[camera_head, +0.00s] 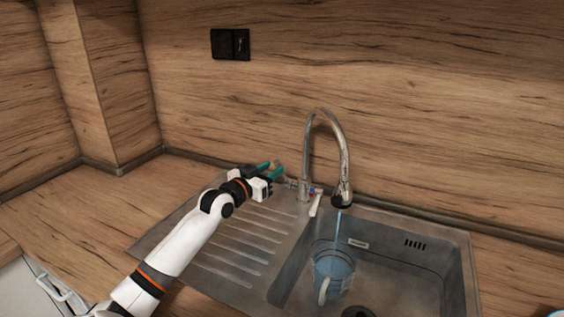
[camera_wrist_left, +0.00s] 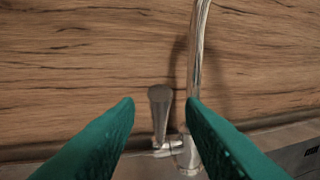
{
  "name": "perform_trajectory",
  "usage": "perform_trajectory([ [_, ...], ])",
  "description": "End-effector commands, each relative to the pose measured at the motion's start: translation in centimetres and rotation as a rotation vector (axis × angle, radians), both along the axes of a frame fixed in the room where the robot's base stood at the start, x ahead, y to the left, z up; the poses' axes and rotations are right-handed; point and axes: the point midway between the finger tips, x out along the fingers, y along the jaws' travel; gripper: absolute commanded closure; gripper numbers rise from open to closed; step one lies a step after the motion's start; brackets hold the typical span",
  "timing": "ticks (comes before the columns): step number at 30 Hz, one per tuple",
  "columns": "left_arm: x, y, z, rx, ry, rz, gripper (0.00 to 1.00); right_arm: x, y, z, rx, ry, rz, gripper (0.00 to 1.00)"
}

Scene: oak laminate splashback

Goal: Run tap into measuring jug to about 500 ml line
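The chrome tap (camera_head: 344,165) has an arched spout, and a blue stream of water (camera_head: 338,230) falls from it. The stream runs into a clear measuring jug (camera_head: 338,268) standing in the sink basin with its handle towards me. The jug looks bluish; its markings and exact water level cannot be read. My left gripper (camera_head: 270,168) is beside the tap's left side. In the left wrist view its green fingers (camera_wrist_left: 160,115) are apart, with a chrome tap lever (camera_wrist_left: 160,103) showing between the fingertips. I cannot tell any contact. My right gripper is not in view.
The steel sink (camera_head: 460,255) has a ribbed drainboard (camera_head: 235,250) on the left, under my left arm. A dark drain (camera_head: 357,311) is beside the jug. A black socket (camera_head: 230,44) is on the wooden splashback. The worktop (camera_head: 90,215) at left is clear.

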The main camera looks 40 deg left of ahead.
Motion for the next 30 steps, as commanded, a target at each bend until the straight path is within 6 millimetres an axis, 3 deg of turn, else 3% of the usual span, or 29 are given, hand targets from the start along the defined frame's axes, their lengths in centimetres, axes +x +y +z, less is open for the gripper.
perform_trajectory([
  [3,2.2,0.3,0.2,-0.002,-0.003,0.002,0.64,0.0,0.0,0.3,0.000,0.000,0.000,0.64],
  [9,4.7,0.6,0.1,-0.001,-0.001,0.001,0.64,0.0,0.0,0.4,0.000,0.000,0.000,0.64],
  [23,5.7,0.6,0.0,0.001,-0.001,0.001,0.64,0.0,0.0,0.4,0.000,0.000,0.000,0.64],
  [30,5.7,0.6,0.0,0.001,-0.001,0.001,1.00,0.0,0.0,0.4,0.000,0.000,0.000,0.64],
])
